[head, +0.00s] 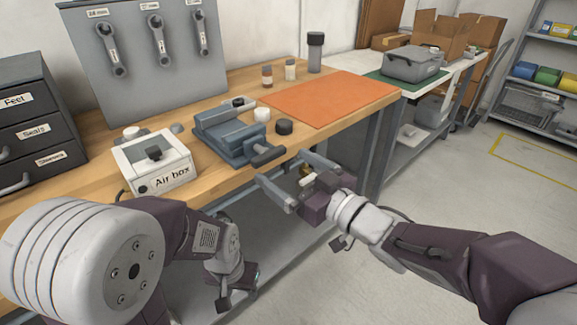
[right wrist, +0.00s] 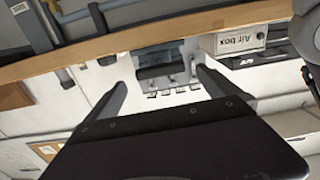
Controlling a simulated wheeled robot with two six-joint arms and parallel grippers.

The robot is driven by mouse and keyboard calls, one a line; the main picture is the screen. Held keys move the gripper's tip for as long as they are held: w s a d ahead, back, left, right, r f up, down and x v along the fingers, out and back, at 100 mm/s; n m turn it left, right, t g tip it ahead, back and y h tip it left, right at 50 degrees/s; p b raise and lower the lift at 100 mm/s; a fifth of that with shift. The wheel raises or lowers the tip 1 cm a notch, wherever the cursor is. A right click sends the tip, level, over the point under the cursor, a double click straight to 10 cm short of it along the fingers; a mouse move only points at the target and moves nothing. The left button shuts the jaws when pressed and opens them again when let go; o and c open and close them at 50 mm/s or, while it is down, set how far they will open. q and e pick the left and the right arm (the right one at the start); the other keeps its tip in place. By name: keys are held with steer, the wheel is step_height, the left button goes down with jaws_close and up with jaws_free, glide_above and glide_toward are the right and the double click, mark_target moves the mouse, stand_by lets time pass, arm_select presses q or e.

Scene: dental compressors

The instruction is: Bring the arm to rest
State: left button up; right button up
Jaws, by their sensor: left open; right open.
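My right gripper (head: 297,176) is open in front of the bench's front edge, near the blue-grey vise (head: 228,136). Its two grey fingers are spread wide, also in the right wrist view (right wrist: 160,78), with nothing gripped. A small brass-coloured piece (head: 306,171) shows near its palm; I cannot tell what it is. My left arm comes in low at the left, and my left gripper (head: 235,282) points down in front of the bench, below the Air box. Its fingers are mostly hidden or too small to see clearly.
The wooden bench carries the white Air box (head: 158,165), an orange mat (head: 335,98), a black cap (head: 284,127) and small bottles. Black labelled drawers (head: 38,125) and a wrench panel (head: 140,60) stand behind. A second table (head: 440,78) is further back. Floor at right is clear.

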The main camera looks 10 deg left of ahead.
steer(key=shift+w, duration=0.1)
steer(key=w+d+f+m+t+h, duration=0.1)
steer(key=w+d+f+m+h, duration=0.35)
steer(key=d, duration=0.45)
steer(key=w+d+f+m+t+h, duration=0.1)
steer(key=w+d+f+m+h, duration=0.15)
steer(key=d+f+h, duration=0.4)
steer(key=s+d+f+m+g+h, duration=0.35)
steer(key=s+d+f+g, duration=0.25)
steer(key=s+d+f, duration=0.6)
steer(key=s+a+f+g, duration=0.1)
steer(key=s+f+g, duration=0.3)
steer(key=s+f, duration=0.15)
steer(key=s+r+g+p, duration=0.1)
steer(key=s+r+p, duration=0.2)
steer(key=r+p, duration=2.8)
steer(key=shift+s+a+r+g, duration=0.2)
steer(key=shift+a+g, duration=0.1)
steer(key=shift+g, duration=0.1)
